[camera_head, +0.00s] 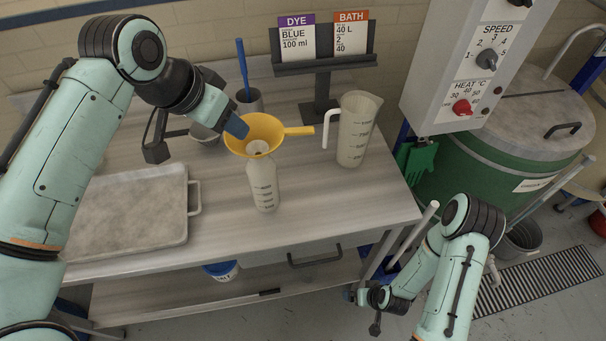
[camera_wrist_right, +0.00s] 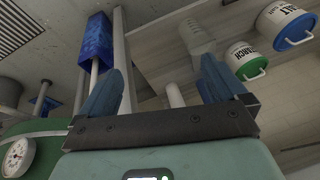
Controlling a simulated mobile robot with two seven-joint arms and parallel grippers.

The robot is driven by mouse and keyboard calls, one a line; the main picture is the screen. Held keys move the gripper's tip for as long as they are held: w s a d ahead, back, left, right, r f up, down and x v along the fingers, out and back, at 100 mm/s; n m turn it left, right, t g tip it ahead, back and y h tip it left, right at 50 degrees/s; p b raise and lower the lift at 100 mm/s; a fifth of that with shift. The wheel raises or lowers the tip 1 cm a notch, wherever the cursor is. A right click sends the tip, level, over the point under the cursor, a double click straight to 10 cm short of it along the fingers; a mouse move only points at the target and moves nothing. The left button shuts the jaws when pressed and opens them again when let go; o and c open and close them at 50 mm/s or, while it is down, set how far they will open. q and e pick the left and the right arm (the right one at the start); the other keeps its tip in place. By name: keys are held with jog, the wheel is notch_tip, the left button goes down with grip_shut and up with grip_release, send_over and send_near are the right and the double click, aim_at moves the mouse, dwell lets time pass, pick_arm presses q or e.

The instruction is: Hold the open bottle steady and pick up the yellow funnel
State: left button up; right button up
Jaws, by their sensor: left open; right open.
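The yellow funnel (camera_head: 264,132) sits at the mouth of the pale translucent bottle (camera_head: 264,187), its handle pointing right. The bottle stands upright on the bench with graduation marks on its front. My left gripper (camera_head: 236,126) is open, with a blue fingertip at the funnel's left rim; I cannot tell if they touch. My right gripper (camera_head: 364,297) is low, in front of the bench edge, far from bottle and funnel. It is open and empty between its blue fingers in the right wrist view (camera_wrist_right: 160,90).
A measuring jug (camera_head: 356,130) stands right of the bottle, and a card stand (camera_head: 322,67) behind it. A grey tray (camera_head: 125,215) lies on the left. A cup with a blue rod (camera_head: 249,101) stands behind the funnel. Lidded tubs (camera_wrist_right: 246,60) show below. The bench front is clear.

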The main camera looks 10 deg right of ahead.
jog(key=w+d+r+n+t+h, duration=0.25)
jog(key=d+r, duration=0.35)
jog(key=d, duration=0.5)
jog(key=w+d+r+n+t+h, duration=0.25)
jog(key=d+r, duration=0.35)
jog(key=d, duration=0.6)
jog(key=w+d+r+n+t+h, duration=0.1)
jog(key=w+d+r+n+t, duration=0.15)
jog(key=r, duration=0.35)
jog(key=w+d+r+n+t+h, duration=0.1)
jog(key=w+d+r+t, duration=0.15)
jog(key=r, duration=0.35)
jog(key=w+d+r+n+t, duration=0.1)
jog(key=w+r+n+t, duration=0.15)
jog(key=r, duration=1.45)
jog(key=w+r+n+t, duration=0.2)
jog(key=w+r+n, duration=0.2)
jog(key=r, duration=1.3)
jog(key=g+y, duration=1)
jog(key=y, duration=1.1)
send_near(255, 173)
notch_tip(255, 173, down, 5)
jog(key=w+d, duration=0.2)
jog(key=shift+m, duration=0.3)
jog(key=x, duration=1.2)
jog(key=shift+w+a+r, duration=0.25)
jog(key=shift+r, duration=0.15)
